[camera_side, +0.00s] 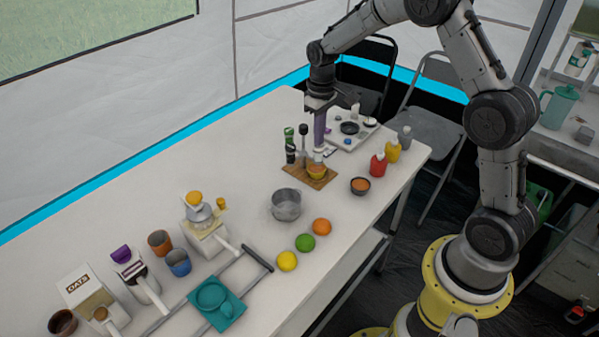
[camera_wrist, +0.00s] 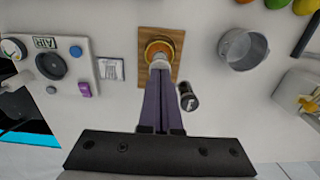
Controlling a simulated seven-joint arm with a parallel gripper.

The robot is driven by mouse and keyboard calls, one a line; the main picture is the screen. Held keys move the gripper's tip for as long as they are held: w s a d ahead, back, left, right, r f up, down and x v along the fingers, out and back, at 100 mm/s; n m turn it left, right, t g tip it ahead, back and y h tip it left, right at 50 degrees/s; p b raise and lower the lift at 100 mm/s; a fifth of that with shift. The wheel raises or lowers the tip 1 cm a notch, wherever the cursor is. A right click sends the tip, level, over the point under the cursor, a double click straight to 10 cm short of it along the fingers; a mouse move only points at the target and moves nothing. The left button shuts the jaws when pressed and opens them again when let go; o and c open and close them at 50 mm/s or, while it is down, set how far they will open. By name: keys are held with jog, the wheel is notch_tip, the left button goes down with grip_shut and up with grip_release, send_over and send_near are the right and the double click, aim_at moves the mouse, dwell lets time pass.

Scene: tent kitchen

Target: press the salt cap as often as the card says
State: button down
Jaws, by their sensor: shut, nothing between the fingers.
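My gripper (camera_side: 319,148) points down with its purple fingers shut, over a wooden board (camera_side: 323,182). Its tips (camera_wrist: 160,68) are at a small pale piece (camera_wrist: 159,58) above an orange-yellow bowl (camera_wrist: 168,45) on the board (camera_wrist: 146,75). I cannot tell whether they touch it, or whether this piece is the salt cap. A small jar (camera_wrist: 188,97) with a dark top and a pale mark stands beside the fingers. A white card (camera_wrist: 111,69) with dark strokes lies left of the board; the strokes are too small to count.
Dark- and green-topped bottles (camera_side: 289,137) stand close left of my gripper. A white panel (camera_wrist: 75,66) with a dial, knob and buttons lies beyond the card. A metal pot (camera_side: 286,205), a small dark bowl (camera_side: 360,186) and red and yellow bottles (camera_side: 378,166) stand nearby.

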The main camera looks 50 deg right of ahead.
jog(key=shift+r, duration=3)
